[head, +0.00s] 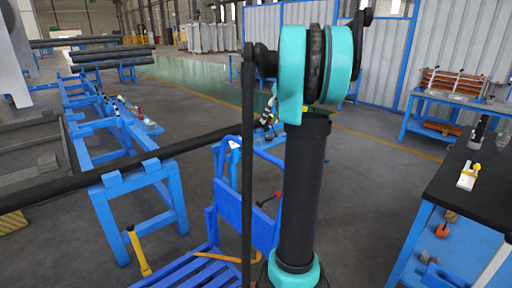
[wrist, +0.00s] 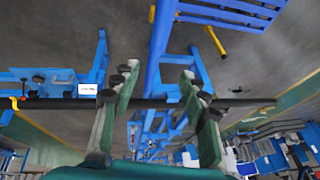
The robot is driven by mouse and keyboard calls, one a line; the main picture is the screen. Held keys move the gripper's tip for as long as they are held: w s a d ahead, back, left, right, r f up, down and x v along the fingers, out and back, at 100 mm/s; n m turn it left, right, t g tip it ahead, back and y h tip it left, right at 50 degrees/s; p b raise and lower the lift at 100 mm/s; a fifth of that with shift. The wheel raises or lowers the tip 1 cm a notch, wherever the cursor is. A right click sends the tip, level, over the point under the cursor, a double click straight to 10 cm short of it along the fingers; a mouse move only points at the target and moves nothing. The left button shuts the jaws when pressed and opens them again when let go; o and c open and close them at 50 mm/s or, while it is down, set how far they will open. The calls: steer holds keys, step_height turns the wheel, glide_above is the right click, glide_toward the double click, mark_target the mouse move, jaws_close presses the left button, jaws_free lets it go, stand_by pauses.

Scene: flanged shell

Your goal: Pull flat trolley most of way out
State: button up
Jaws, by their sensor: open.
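The blue flat trolley (head: 200,268) is at the bottom of the head view, with a slatted deck and an upright blue frame (head: 222,195) behind it. My arm hides its right part. Blue slats (wrist: 232,14) show at the top right of the wrist view, apart from my fingers. My gripper (wrist: 160,76) has its two green fingers spread wide in the wrist view. A blue bar (wrist: 160,45) and a thin dark bar show between or beyond them. I cannot tell whether either is touched. My gripper is not clear in the head view.
A long dark pipe (head: 60,187) lies on blue stands (head: 140,190) left of the trolley. A yellow lever (head: 138,252) stands beside it. A black-topped bench (head: 460,170) is at the right. Open grey floor (head: 350,190) lies between bench and trolley.

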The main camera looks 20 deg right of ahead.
steer(key=x, duration=1)
steer(key=w+x, duration=0.1)
steer(key=x, duration=0.5)
steer(key=shift+w+d, duration=0.1)
steer(key=shift+d, duration=0.15)
steer(key=shift+c, duration=0.3)
jaws_close()
